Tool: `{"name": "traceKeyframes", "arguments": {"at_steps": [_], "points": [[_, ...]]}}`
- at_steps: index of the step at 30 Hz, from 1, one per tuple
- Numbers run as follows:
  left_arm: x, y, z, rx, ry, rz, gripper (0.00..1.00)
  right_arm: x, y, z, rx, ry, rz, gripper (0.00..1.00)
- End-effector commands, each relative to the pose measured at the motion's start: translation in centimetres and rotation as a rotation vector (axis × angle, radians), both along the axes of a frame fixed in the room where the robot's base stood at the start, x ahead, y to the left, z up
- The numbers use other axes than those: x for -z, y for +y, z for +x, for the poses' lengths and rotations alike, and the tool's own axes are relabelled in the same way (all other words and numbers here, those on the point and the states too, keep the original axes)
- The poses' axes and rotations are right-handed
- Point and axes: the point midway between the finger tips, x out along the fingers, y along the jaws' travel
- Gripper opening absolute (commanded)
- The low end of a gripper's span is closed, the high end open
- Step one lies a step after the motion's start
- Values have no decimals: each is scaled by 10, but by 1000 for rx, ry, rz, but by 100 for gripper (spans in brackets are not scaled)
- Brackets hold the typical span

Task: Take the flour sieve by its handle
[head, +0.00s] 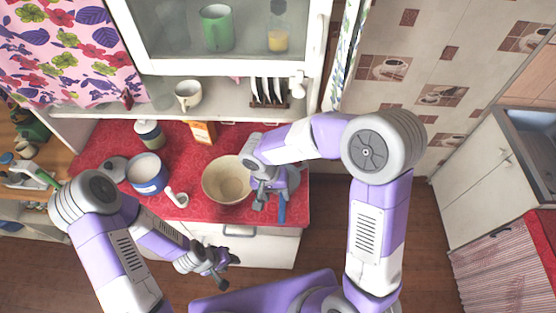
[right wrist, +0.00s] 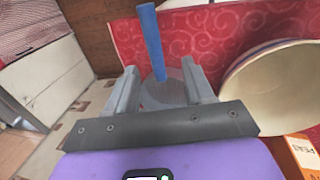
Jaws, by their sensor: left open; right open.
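The flour sieve has a blue handle (head: 282,208) that reaches over the counter's front edge in the head view. In the right wrist view the blue handle (right wrist: 151,42) stands out beyond my fingertips, with the greyish round sieve part seen between the fingers. My right gripper (head: 260,195) is open over the sieve and hides much of it; it also shows in the right wrist view (right wrist: 159,70). I cannot tell how high it is above the sieve. My left gripper (head: 226,270) is open and empty in front of the counter, away from the sieve.
A cream bowl (head: 226,180) stands close left of my right gripper. A white ladle (head: 177,198), a blue-and-white pot (head: 147,173) and an orange box (head: 202,132) are on the red oilcloth (head: 200,213). A shelf with a mug (head: 188,95) and plate rack (head: 268,101) overhangs behind.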

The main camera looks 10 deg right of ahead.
Motion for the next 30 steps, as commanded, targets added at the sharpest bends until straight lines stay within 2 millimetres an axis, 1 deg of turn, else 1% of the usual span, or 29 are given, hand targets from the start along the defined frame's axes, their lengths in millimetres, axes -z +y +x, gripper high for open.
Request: {"name": "traceKeyframes", "arguments": {"at_steps": [2,5,11,15,18,21,26,27,30], "points": [[-1,0,-1,0,3,-1,43,1,-1,0,2,-3,-9,53],[0,0,-2,1,4,0,43,11,-4,-1,4,-2,-11,53],[-2,0,-2,1,4,0,43,34,-9,-4,4,2,-9,53],[-4,0,-1,0,3,0,43,56,-14,-7,4,0,-8,53],[-3,0,-1,0,3,-1,43,66,-16,-7,4,-1,-8,53],[-3,0,-1,0,3,-1,43,71,-17,-7,3,-3,-8,53],[-3,0,-1,0,3,-1,43,71,-17,-7,3,-3,-7,53],[-3,0,-1,0,3,-1,43,71,-17,-7,3,-3,-7,51],[-3,0,-1,0,3,-1,43,71,-17,-7,3,-3,-7,36]]}}
